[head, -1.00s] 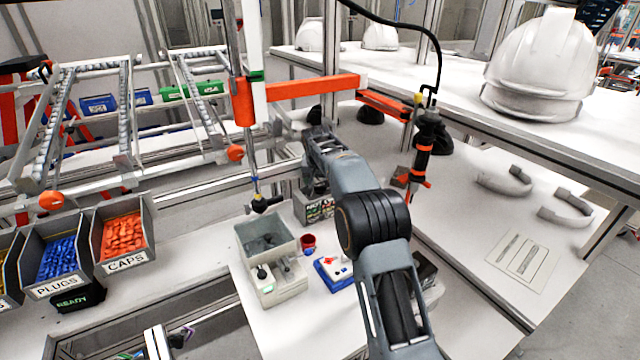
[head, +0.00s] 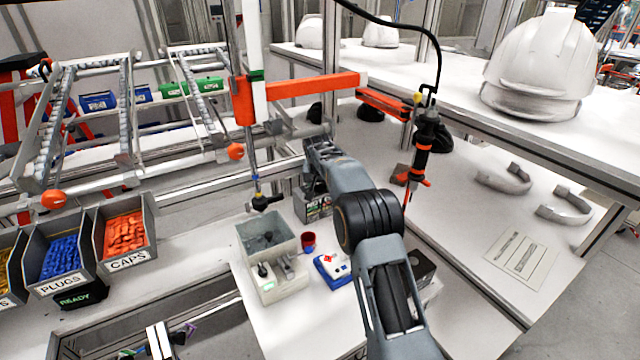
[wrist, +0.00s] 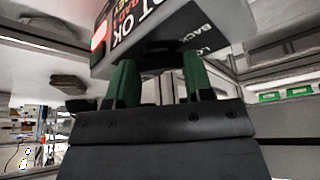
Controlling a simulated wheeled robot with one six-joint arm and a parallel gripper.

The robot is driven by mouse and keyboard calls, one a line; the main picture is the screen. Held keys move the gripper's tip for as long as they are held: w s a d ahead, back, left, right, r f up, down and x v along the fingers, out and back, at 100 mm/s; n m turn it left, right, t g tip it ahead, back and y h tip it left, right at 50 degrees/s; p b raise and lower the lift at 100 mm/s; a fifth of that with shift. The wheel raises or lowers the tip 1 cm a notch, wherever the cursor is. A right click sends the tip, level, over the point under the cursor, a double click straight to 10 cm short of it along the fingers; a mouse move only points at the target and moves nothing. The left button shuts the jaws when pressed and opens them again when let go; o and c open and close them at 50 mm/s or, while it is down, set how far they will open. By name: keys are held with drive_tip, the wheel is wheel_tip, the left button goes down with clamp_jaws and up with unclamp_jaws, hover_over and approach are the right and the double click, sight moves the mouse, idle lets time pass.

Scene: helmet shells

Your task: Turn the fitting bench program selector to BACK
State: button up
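The selector box shows in the wrist view as a grey box (wrist: 130,22) with NOT OK and READY lettering on one face. A darker face (wrist: 205,38) carries BACK and a partly cut-off second label. A dark round knob (wrist: 160,50) shows on that darker face; its pointer direction is not readable. My gripper (wrist: 160,78) has its two green fingers apart, one on each side of the knob's line. I cannot tell whether they touch it. In the head view the labelled box (head: 318,208) is partly behind my arm, and my fingertips are not clearly visible.
Bins of plugs and caps (head: 128,262) are at left.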

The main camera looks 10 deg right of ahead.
drive_tip(key=c, duration=0.4)
drive_tip(key=shift+n+y, duration=0.3)
drive_tip(key=shift+n, duration=0.4)
drive_tip(key=o, duration=0.9)
drive_tip(key=shift+r, duration=0.1)
drive_tip(key=b+v, duration=0.2)
drive_tip(key=v, duration=1.1)
drive_tip(key=shift+s+r, duration=0.15)
drive_tip(key=shift+r, duration=0.2)
